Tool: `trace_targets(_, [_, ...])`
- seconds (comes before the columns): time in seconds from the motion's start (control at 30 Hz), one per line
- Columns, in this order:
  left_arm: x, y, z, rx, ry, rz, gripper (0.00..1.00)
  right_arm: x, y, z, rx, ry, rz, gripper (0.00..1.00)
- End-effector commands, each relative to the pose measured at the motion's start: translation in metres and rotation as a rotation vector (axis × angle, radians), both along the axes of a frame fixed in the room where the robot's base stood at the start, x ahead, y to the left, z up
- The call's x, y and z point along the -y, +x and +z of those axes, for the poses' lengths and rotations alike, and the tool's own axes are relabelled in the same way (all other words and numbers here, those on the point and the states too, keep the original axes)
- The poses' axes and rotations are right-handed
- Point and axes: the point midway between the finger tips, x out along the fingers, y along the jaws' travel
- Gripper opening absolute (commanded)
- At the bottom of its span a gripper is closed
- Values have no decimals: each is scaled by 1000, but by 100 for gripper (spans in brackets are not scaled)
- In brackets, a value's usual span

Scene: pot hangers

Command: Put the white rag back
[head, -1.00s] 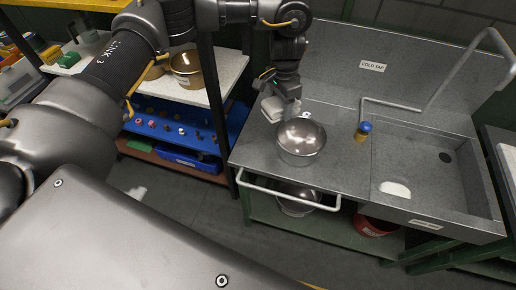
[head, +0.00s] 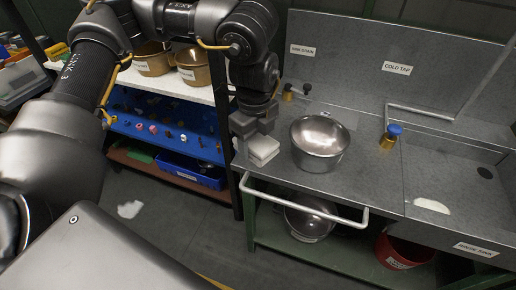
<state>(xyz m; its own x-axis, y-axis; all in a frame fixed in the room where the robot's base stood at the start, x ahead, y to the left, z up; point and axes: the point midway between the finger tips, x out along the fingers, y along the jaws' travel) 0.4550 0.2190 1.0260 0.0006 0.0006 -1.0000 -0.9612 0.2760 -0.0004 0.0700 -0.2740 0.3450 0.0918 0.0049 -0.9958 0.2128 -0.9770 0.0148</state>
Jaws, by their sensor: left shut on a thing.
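The white rag (head: 263,152) looks like a small folded block. My left gripper (head: 254,134) is above it in the head view, shut on its upper part. The rag is at the left end of the grey sink counter (head: 345,183), left of a steel bowl and close to the front edge. I cannot tell whether its underside touches the counter. A pale metal rail (head: 310,204) runs along the counter's front, below and right of the rag. My right gripper is not in view.
The steel bowl (head: 319,142) stands just right of the rag. A blue-topped brass tap (head: 391,136) and the sink are further right. A dark shelf post (head: 226,125) stands close on the left. White patches lie on the floor (head: 130,209) and in the sink (head: 431,205).

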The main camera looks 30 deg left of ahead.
Motion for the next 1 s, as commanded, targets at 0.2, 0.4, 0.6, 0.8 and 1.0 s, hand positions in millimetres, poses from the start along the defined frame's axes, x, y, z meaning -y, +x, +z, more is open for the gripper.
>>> trace_targets(0.2, [-9,19,-8,-3,0,9,28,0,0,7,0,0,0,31])
trace_targets(0.4, [-32,65,-31,-5,0,14,28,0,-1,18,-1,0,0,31])
trace_targets(0.6, [-48,100,-67,-5,-1,10,28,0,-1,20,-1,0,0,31])
trace_targets(0.8, [-57,119,-90,-1,-1,7,28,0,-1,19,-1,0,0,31])
trace_targets(1.0, [-58,122,-94,0,0,4,28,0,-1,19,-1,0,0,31])
